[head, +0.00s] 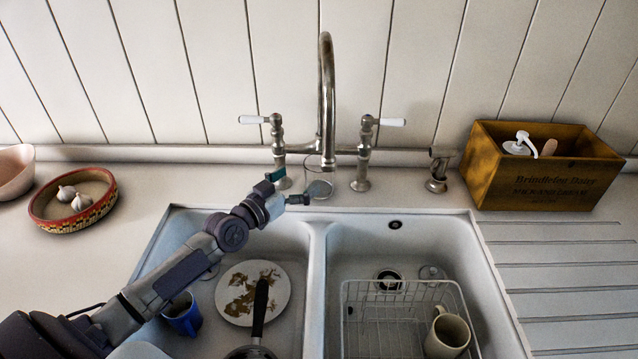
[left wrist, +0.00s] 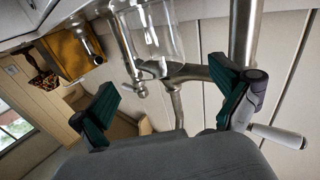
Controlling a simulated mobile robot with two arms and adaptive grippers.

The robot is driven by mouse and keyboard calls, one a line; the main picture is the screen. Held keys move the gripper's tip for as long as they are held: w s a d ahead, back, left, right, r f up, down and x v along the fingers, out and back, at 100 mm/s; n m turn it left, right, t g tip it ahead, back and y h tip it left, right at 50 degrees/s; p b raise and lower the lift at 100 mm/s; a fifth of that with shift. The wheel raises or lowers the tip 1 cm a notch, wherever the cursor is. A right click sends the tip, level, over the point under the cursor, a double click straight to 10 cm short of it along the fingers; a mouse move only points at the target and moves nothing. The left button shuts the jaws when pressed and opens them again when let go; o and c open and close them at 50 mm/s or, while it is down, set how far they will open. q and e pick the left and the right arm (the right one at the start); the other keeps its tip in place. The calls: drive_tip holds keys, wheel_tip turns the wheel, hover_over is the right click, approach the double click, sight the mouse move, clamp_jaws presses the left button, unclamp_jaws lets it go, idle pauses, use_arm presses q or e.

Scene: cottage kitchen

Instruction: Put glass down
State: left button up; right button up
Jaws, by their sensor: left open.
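A clear glass (head: 319,189) stands on the counter strip behind the sink, just in front of the tap's base. In the left wrist view the glass (left wrist: 152,32) shows whole sides but its end is cut by the top edge. My left gripper (head: 286,187) reaches over the left basin to the left of the glass. Its two green-padded fingers (left wrist: 165,97) are spread wide with nothing between them. The glass lies beyond the fingertips, apparently clear of them. My right gripper is not in view.
The curved tap (head: 327,100) and its white-handled valves (head: 279,140) stand close around the glass. The left basin holds a dirty plate (head: 238,300), pan (head: 258,320) and blue mug (head: 184,318). A wire rack (head: 375,300) and beige mug (head: 447,335) are in the right basin. A wooden box (head: 540,180) stands right.

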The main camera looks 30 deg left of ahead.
use_arm(q)
drive_tip(key=x, duration=0.5)
drive_tip(key=b+x, duration=0.1)
drive_tip(key=x, duration=0.1)
drive_tip(key=shift+w+d+f, duration=0.15)
drive_tip(key=shift+d+f, duration=0.15)
drive_tip(key=shift+d, duration=0.05)
drive_tip(key=shift+c, duration=0.3)
drive_tip(key=c, duration=1.1)
drive_tip(key=shift+r, duration=0.2)
drive_tip(key=shift+c, duration=1.3)
